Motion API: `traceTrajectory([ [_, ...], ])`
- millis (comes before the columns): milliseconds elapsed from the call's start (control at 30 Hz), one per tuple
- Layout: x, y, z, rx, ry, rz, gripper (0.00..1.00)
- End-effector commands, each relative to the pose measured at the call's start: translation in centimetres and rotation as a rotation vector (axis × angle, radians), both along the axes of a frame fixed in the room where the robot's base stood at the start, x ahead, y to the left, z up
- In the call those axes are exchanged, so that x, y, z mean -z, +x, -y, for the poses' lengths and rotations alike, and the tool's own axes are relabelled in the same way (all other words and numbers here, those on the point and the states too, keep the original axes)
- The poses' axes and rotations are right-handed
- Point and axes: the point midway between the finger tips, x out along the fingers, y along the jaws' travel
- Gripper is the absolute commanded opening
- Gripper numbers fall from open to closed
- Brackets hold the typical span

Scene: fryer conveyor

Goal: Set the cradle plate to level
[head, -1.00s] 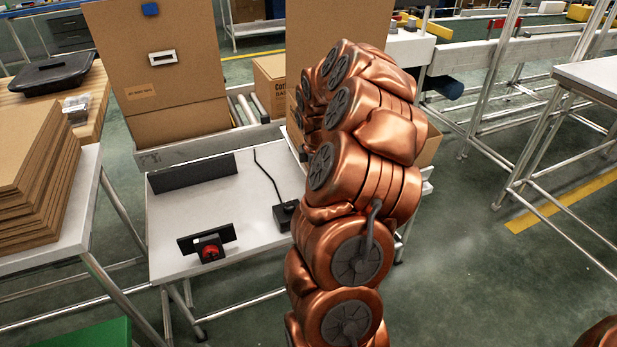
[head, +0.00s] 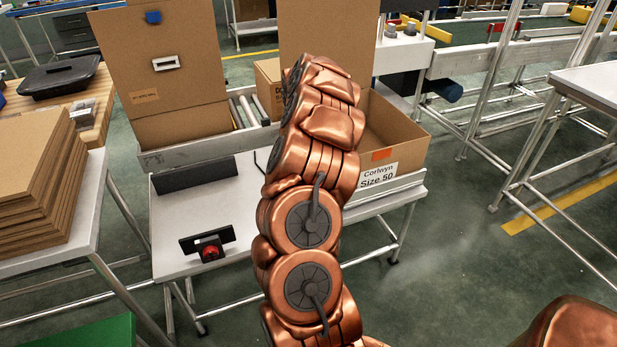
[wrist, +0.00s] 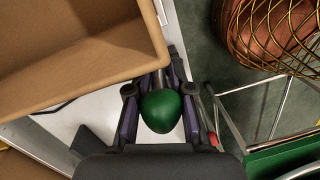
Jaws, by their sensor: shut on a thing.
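My gripper (wrist: 160,113) is shut on a green rounded knob (wrist: 162,111) on a grey shaft in the wrist view, one finger on each side. In the head view my copper arm hides the gripper and the knob. A grey metal edge (head: 404,190), possibly the cradle plate, runs under an open cardboard box (head: 402,133) labelled "Size 50". I cannot tell whether it is level. On the white table (head: 200,210), a small black plate with a red knob (head: 210,252) stands at the front left, behind it a long dark block (head: 195,174).
The open box also fills the upper left of the wrist view (wrist: 75,50), close to my gripper. Another tall open carton (head: 170,85) stands at the back left. Stacked cardboard (head: 40,185) is on a table at left.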

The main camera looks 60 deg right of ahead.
Motion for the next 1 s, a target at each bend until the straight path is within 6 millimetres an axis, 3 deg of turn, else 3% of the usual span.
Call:
traceTrajectory([
  [33,-1.08,0.57,0.67,-0.002,-0.026,0.019,0.00],
  [100,-1.10,0.63,0.70,-0.003,-0.028,0.020,0.00],
  [133,-1.12,0.66,0.71,-0.003,-0.028,0.021,0.23],
  [300,-1.15,0.70,0.67,-0.003,-0.028,0.021,0.41],
  [1000,-0.35,0.25,0.37,0.000,-0.012,0.009,0.41],
])
